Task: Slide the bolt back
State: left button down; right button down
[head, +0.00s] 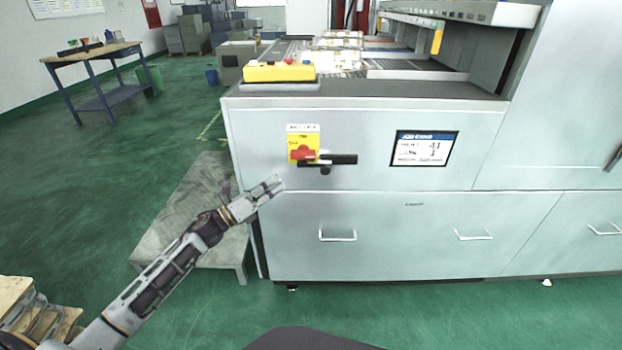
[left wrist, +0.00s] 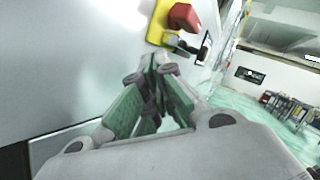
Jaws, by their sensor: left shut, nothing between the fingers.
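The bolt (head: 341,159) is a dark horizontal bar with a small knob below it, on the pale front of the machine. It sits beside a yellow plate with a red handle (head: 302,153). In the left wrist view the bolt (left wrist: 188,47) shows small and dark beyond my fingertips, next to the red handle (left wrist: 184,16). My left gripper (head: 275,184) is shut and empty, below and left of the bolt and apart from it in the head view. In the left wrist view its fingertips (left wrist: 155,62) meet. My right gripper is not in view.
A screen (head: 423,148) is set in the panel right of the bolt. Drawers with bar handles (head: 337,236) lie below. A yellow control box (head: 279,72) sits on the machine top. A grey low platform (head: 200,215) stands left of the machine.

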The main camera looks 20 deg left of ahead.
aim_at(314, 166)
pick_arm(q)
jog(key=shift+s+a+r+m+g+h, duration=0.25)
jog(key=shift+s+m+g+h, duration=0.45)
jog(key=shift+m+g, duration=1)
jog(key=shift+s+a+m+g+h, duration=0.45)
jog(key=shift+m+g+h, duration=0.5)
jog(key=shift+m, duration=1.4)
jog(key=shift+s+a+r+m+g+h, duration=0.2)
jog(key=shift+s+m+g+h, duration=0.5)
jog(key=shift+m+g, duration=1)
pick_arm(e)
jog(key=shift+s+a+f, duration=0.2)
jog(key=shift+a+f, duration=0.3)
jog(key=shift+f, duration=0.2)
pick_arm(q)
jog(key=shift+w+m+t, duration=0.1)
jog(key=shift+m+t, duration=0.25)
jog(key=b+x, duration=0.1)
jog(key=x, duration=1.3)
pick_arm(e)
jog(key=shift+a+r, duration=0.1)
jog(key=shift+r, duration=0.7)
